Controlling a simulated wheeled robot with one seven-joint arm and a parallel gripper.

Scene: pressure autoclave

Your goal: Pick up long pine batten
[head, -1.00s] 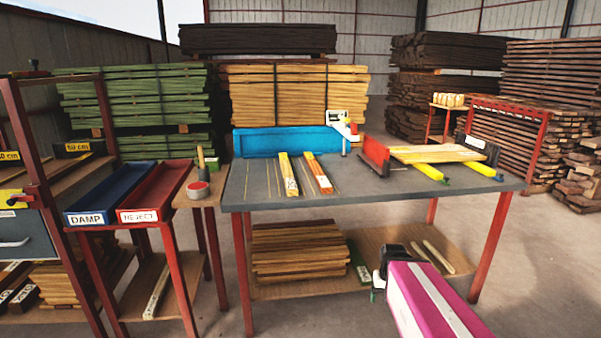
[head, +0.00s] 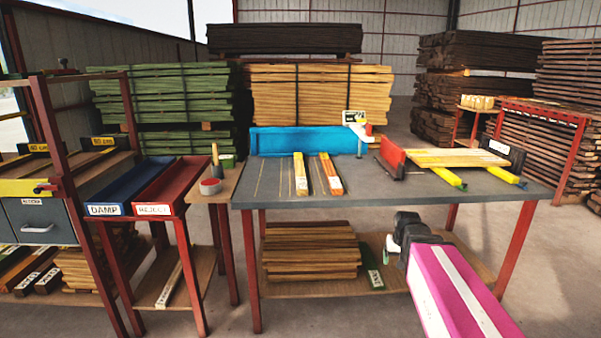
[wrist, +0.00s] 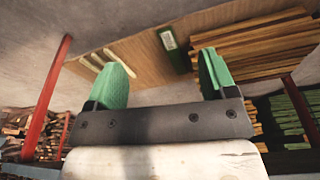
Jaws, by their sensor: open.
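Two pale yellow battens lie side by side on the grey workbench (head: 400,201), a left one (head: 301,174) and a right one (head: 331,174) with an orange side. A third pale wooden piece (head: 455,158) lies across the yellow bars at the bench's right. I cannot tell which is the long pine batten. Several pale sticks (wrist: 92,63) lie on the lower shelf in the wrist view; my arm hides them in the head view. My gripper (wrist: 165,75) has green fingers set wide apart, with nothing between them. In the head view it (head: 391,247) is below the bench top, near the lower shelf.
The lower shelf (wrist: 150,50) holds a board stack (head: 310,250) and a green block (head: 375,279). A blue DAMP tray (head: 118,184) and red REJECT tray (head: 168,187) stand left of the bench. A blue bin (head: 305,141) and a red block (head: 392,156) are on the bench.

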